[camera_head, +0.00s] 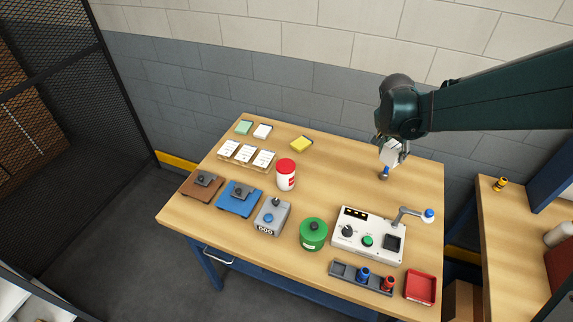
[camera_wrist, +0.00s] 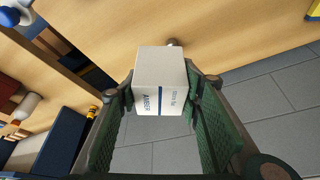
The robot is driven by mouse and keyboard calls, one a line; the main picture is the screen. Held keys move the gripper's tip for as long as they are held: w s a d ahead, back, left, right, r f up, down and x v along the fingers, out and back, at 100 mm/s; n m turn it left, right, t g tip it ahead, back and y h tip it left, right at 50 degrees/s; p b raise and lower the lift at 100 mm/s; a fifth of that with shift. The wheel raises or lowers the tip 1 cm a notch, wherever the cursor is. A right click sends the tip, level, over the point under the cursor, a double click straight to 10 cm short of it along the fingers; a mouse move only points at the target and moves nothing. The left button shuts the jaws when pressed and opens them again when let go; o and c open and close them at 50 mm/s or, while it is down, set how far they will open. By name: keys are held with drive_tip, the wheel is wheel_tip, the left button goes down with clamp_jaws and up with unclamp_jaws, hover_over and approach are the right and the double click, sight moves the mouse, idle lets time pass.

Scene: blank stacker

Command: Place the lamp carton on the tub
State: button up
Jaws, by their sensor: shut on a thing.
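The white lamp carton (camera_head: 391,153), with a blue stripe and "AMBER" lettering in the wrist view (camera_wrist: 160,82), is between the green fingers of my gripper (camera_head: 389,146). My gripper is shut on it and holds it above the table's back right part. A white tub with a red lid (camera_head: 286,175) stands upright near the middle of the table, left of my gripper and clear of it. The tub is not recognisable in the wrist view.
A small blue-based piece (camera_head: 384,173) stands just below the carton. A green round container (camera_head: 313,235) and a white control box (camera_head: 368,236) with a bent arm stand in front. Several cards (camera_head: 246,154) lie left. The table (camera_head: 335,180) is bare between tub and gripper.

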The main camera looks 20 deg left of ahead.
drive_tip(key=s+a+r+n, duration=0.1)
drive_tip(key=s+a+n, duration=0.1)
drive_tip(key=a, duration=0.9)
drive_tip(key=s+a+r+n+y+p, duration=0.1)
drive_tip(key=s+a, duration=0.4)
drive_tip(key=a, duration=0.7)
drive_tip(key=s+a+r+n+y, duration=0.1)
drive_tip(key=s+a+r+n, duration=0.1)
drive_tip(key=a, duration=1)
drive_tip(key=shift+s+a+r+n+t, duration=0.15)
drive_tip(key=shift+s+r+n+t, duration=0.3)
drive_tip(key=shift+s, duration=0.35)
drive_tip(key=shift+f, duration=0.2)
approach(288, 161)
drive_tip(key=shift+w, duration=0.9)
drive_tip(key=shift+f, duration=2.05)
drive_tip(key=shift+f, duration=0.15)
